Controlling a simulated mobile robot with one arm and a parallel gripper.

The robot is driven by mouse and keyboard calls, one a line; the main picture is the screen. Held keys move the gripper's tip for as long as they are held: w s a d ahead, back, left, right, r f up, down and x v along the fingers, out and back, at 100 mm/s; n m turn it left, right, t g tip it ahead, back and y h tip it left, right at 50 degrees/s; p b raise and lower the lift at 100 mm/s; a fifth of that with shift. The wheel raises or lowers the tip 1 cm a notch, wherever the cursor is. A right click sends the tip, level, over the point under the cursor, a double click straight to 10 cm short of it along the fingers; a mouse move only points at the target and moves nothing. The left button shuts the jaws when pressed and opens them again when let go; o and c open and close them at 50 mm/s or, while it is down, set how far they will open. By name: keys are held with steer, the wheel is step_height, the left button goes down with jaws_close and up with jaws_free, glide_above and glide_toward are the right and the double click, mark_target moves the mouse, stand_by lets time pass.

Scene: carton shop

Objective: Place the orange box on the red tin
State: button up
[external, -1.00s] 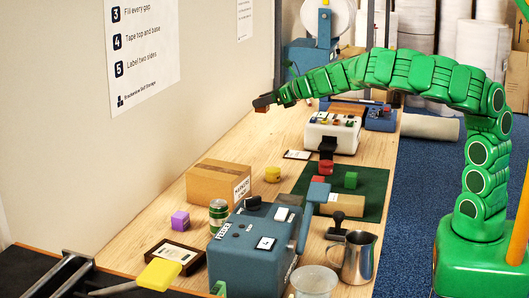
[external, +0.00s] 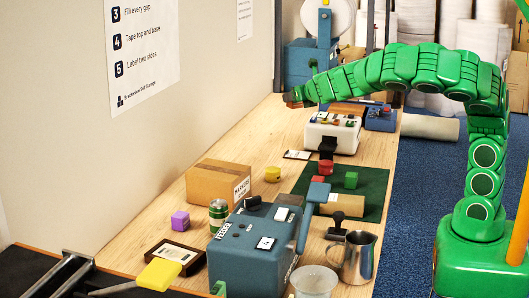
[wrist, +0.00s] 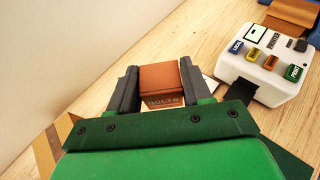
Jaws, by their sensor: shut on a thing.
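My gripper (external: 293,98) is up above the far part of the bench in the external view. In the wrist view its two dark fingers are shut on an orange box (wrist: 160,78) with "BOLTS" lettering on its near face. The box is held between the fingertips; it is very small in the external view. The red tin (external: 326,168) is a short round tin on the bench, at the upper edge of the dark green mat (external: 374,185), nearer the camera than my gripper. I cannot make it out in the wrist view.
A white label printer (external: 333,136) stands between my gripper and the red tin; it is at the right in the wrist view (wrist: 268,62). A wall borders the left.

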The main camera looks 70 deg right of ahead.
steer(key=s+a+f+m+g+h, duration=0.15)
steer(key=s+m+g, duration=0.35)
steer(key=s, duration=0.7)
steer(key=s+a+m+g+h, duration=0.1)
steer(key=s+m+g+h, duration=0.25)
steer(key=s, duration=0.75)
glide_above(326, 163)
steer(key=s, duration=0.1)
steer(key=shift+m+g+y, duration=0.25)
steer(key=shift+g+y, duration=0.15)
steer(key=shift+g, duration=0.05)
step_height(326, 163, down, 13)
steer(key=shift+a+f, duration=0.15)
steer(key=shift+f, duration=0.05)
steer(key=shift+w+d+f, duration=0.3)
steer(key=shift+w+f, duration=0.25)
steer(key=shift+f, duration=1.65)
steer(key=shift+f, duration=0.1)
